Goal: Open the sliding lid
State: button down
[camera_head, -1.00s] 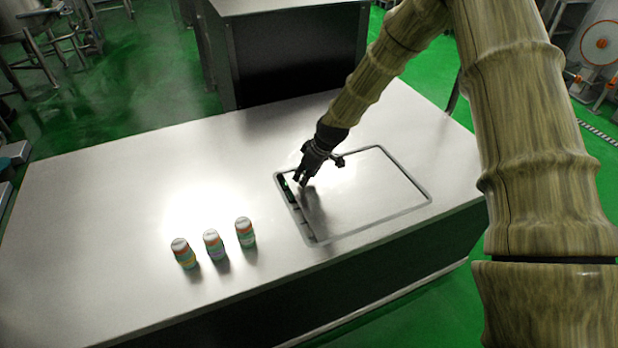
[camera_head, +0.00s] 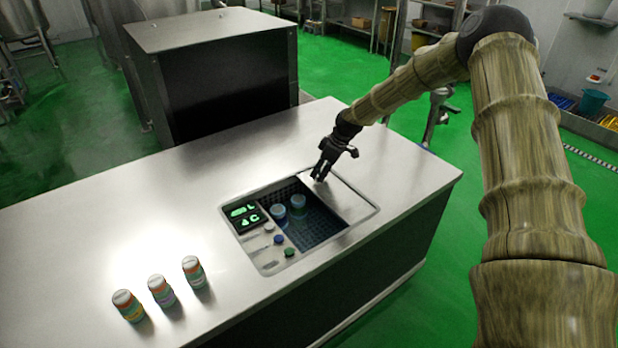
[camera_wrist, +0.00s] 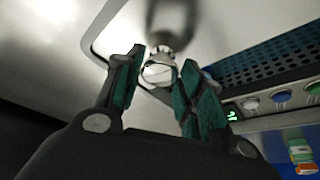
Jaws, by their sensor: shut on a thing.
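The sliding lid (camera_head: 349,193) is a flat metal plate set in a recessed frame in the counter top. It covers the right part of the opening; the left part is uncovered. My gripper (camera_head: 320,174) is at the lid's left edge, towards the back. In the wrist view my gripper (camera_wrist: 160,78) is shut on the lid's round shiny knob (camera_wrist: 158,70), between the two green-padded fingers. The uncovered compartment (camera_head: 318,225) has dark perforated walls and holds two bottles (camera_head: 298,203).
Left of the compartment is a control panel (camera_head: 259,258) with a green-lit display (camera_head: 244,212) and several buttons. Three bottles (camera_head: 160,290) stand on the counter (camera_head: 130,225) at the front left. A dark metal cabinet (camera_head: 210,80) stands behind the counter.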

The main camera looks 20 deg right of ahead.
jog(key=shift+w+d, duration=0.15)
jog(key=shift+d, duration=0.45)
jog(key=c, duration=0.9)
grip_release()
jog(key=v, duration=1.2)
